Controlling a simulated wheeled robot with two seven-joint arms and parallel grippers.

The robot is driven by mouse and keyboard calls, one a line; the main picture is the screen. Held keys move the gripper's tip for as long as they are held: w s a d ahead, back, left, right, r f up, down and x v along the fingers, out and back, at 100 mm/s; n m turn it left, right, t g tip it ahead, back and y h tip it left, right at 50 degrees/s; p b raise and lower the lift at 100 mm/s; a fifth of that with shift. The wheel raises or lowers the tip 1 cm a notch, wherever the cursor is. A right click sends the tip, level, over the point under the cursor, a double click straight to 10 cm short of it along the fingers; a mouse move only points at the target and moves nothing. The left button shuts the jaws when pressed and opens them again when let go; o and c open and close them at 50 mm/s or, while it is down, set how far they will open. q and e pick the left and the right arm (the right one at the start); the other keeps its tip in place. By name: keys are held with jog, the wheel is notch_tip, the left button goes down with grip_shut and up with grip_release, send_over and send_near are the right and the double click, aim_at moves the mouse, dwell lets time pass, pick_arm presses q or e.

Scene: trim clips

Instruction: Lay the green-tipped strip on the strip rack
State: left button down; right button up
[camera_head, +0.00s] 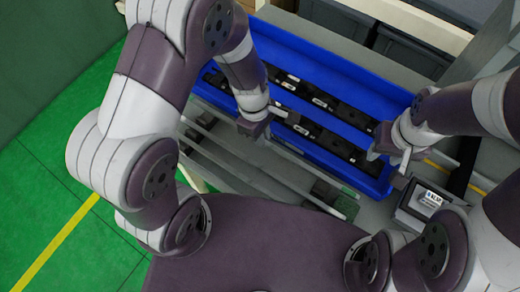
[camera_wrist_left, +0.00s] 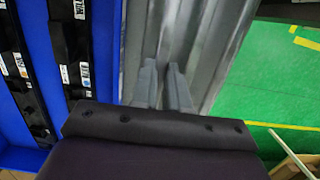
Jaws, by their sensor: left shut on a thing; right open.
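My left gripper (camera_head: 278,114) is at the near side of the blue tray in the head view. In the left wrist view its two fingers (camera_wrist_left: 164,88) are close together over a grey metal surface. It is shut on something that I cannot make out. I cannot pick out a green tip in either view. Long grey rails (camera_head: 232,158), which may be the strip rack, run beside the near side of the blue tray. My right gripper (camera_head: 388,156) is open near the tray's right end, with no strip seen in it.
The blue tray (camera_head: 345,72) holds black pieces with white labels in two rows; they also show in the left wrist view (camera_wrist_left: 70,50). A small grey device with a lit display (camera_head: 430,200) stands at the right. Dark bins (camera_head: 412,50) lie behind the tray. Green floor is at the left.

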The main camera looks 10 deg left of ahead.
pick_arm(q)
notch_tip(320, 180, down, 4)
jog(key=b, duration=0.4)
jog(key=shift+s+f+b, duration=0.15)
jog(key=shift+f+b, duration=0.05)
jog(key=shift+b, duration=0.1)
jog(key=shift+r, duration=0.25)
jog(key=shift+f, duration=0.25)
jog(key=c, duration=1.1)
grip_release()
jog(key=shift+c, duration=0.2)
jog(key=shift+r, duration=0.1)
